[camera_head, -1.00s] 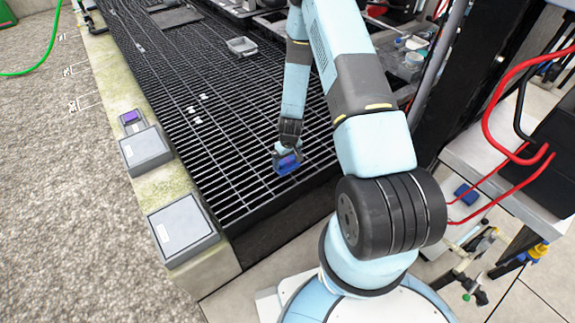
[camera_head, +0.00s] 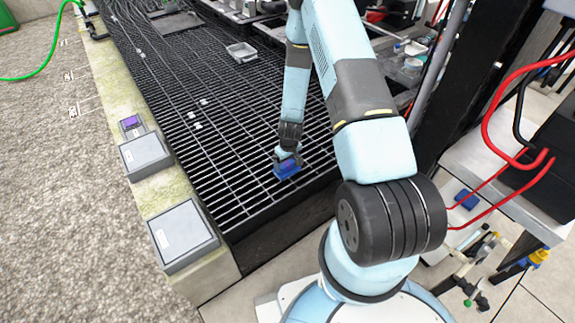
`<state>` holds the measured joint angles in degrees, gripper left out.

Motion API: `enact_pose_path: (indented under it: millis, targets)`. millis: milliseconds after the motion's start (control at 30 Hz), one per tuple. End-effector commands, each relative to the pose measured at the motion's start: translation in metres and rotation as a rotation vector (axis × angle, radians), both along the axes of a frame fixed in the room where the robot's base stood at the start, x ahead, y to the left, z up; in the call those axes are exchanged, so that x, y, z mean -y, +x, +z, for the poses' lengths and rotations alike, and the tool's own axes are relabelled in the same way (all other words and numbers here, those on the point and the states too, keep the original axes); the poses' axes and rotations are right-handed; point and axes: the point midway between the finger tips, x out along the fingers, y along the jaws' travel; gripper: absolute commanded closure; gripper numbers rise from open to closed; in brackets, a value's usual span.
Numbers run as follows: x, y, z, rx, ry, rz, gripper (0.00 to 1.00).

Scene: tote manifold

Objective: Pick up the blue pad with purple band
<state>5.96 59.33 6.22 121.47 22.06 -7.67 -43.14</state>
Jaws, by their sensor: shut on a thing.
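A blue pad (camera_head: 287,170) is at my gripper (camera_head: 286,157), over the near end of the black grating. My gripper points down and is shut on the pad. The fingers are small in the view and partly hide the pad's upper side. A purple band is hard to make out on it at this size. I cannot tell whether the pad touches the grating or hangs just above it.
The black grating (camera_head: 222,150) is mostly clear around the pad. A small clear tray (camera_head: 241,52) sits farther back. Grey boxes (camera_head: 183,235) and a purple-topped block (camera_head: 131,122) line the left ledge. Another blue block (camera_head: 467,199) and red cables (camera_head: 490,115) are at right.

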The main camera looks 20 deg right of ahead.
Motion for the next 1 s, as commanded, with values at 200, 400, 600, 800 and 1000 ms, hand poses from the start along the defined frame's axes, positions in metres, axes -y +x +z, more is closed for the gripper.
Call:
enact_pose_path:
  millis: [200,400,600,800,1000]
  targets:
    - [0.006,-0.006,0.033,0.001,0.0,-0.002,0.46]
    - [0.025,-0.032,0.072,0.002,0.0,-0.001,0.46]
    - [0.05,-0.066,0.097,-0.001,0.0,-0.004,0.46]
    - [0.071,-0.094,0.113,0.0,0.0,-0.002,0.46]
    - [0.081,-0.108,0.12,0.001,0.0,-0.001,0.46]
